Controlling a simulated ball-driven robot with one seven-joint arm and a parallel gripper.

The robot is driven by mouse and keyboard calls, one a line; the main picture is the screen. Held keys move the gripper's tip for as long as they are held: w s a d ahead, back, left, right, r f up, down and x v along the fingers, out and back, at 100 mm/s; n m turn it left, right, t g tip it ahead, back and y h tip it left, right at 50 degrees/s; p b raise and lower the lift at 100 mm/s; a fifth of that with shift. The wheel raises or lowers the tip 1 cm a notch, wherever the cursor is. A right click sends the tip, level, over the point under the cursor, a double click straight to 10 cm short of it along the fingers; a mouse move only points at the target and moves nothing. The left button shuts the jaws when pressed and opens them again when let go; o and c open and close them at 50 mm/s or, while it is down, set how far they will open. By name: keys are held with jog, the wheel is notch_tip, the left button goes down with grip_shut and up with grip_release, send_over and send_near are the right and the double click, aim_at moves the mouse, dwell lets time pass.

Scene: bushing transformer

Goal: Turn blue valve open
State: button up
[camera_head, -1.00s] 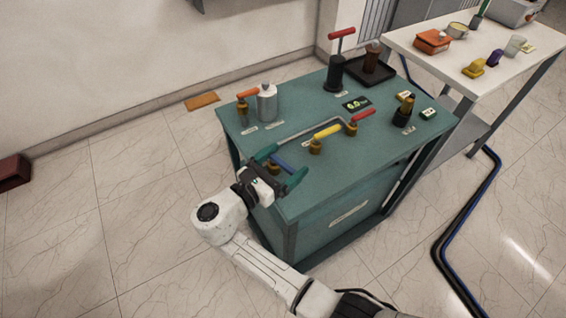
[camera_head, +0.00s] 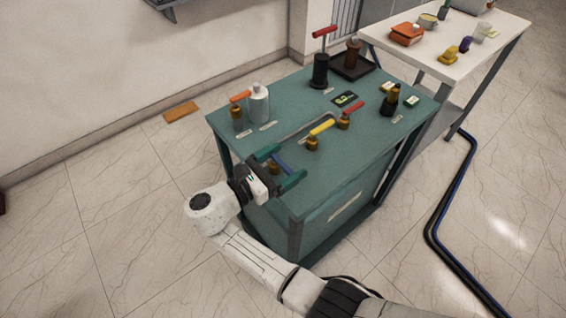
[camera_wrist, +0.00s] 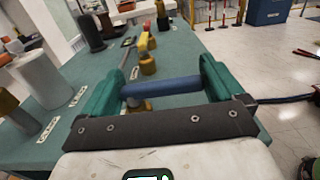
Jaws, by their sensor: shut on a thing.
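The blue valve handle (camera_head: 281,162) is at the near left corner of the green bench top (camera_head: 330,185), above a brass body that is partly hidden. In the wrist view the blue handle (camera_wrist: 165,87) lies crosswise, spanning the space between the two green fingers. My gripper (camera_head: 285,166) has one finger at each end of the handle and is shut on it. It also shows in the wrist view (camera_wrist: 158,76).
A yellow-handled valve (camera_head: 320,128), a red-handled valve (camera_head: 356,108) and an orange-handled valve (camera_head: 238,105) stand nearby on the bench. Hoses (camera_head: 450,200) run along the floor at right.

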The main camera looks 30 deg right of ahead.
jog(key=o, duration=1.1)
jog(key=shift+a, duration=0.15)
jog(key=a, duration=0.3)
jog(key=s+a+b, duration=0.1)
jog(key=a, duration=0.3)
jog(key=a+b, duration=0.1)
jog(key=a, duration=0.2)
jog(key=shift+s+a, duration=0.25)
jog(key=shift+s, duration=0.1)
